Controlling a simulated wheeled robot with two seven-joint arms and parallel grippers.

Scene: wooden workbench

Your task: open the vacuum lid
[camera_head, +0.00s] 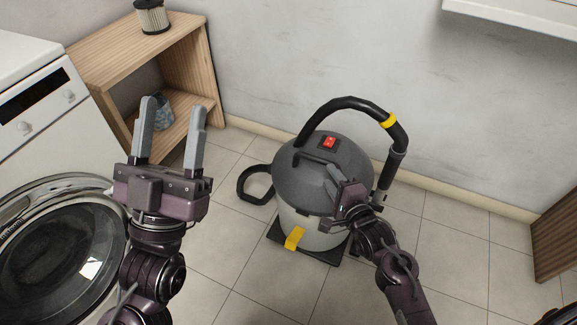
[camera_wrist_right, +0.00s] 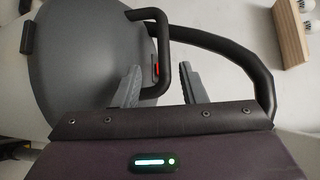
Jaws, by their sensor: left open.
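The vacuum stands on the tiled floor in the head view. Its dark grey domed lid (camera_head: 290,178) sits on the pale drum (camera_head: 318,235), with a red switch (camera_head: 330,142) and a black handle (camera_head: 312,157) on top. A yellow latch (camera_head: 295,238) shows at the drum's front. My right gripper (camera_head: 338,188) is over the lid's right front side. In the right wrist view its fingers (camera_wrist_right: 160,82) are apart, with part of the black handle (camera_wrist_right: 163,45) in line with the gap; I cannot tell whether they touch. My left gripper (camera_head: 174,112) is open and empty, left of the vacuum.
A black hose (camera_head: 350,103) arches behind and right of the lid. A wooden shelf (camera_head: 125,50) holds a filter (camera_head: 152,17); a washing machine (camera_head: 50,215) is at the left. A wooden cabinet (camera_head: 557,240) stands far right.

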